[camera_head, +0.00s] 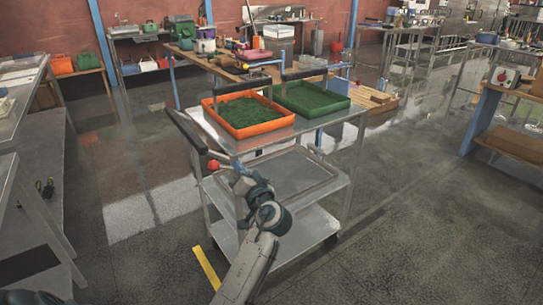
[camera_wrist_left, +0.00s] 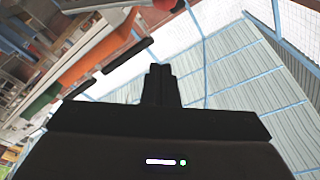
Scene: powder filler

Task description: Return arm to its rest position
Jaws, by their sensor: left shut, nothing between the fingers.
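My left arm (camera_head: 250,262) comes up from the bottom of the head view and bends beside the near side of the steel cart (camera_head: 341,176). My left gripper (camera_wrist_left: 160,72) is shut and empty in the wrist view, its fingers together, pointing up past the cart. In the head view it is small and dark against the cart, and its fingers are hard to make out. My right gripper is not in view.
The cart's top holds an orange tray (camera_head: 282,121) and a green tray (camera_head: 346,102), both with green contents. A red ball-ended lever (camera_head: 213,164) is close to my left wrist. A workbench (camera_head: 8,118) stands left; the floor right of the cart is open.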

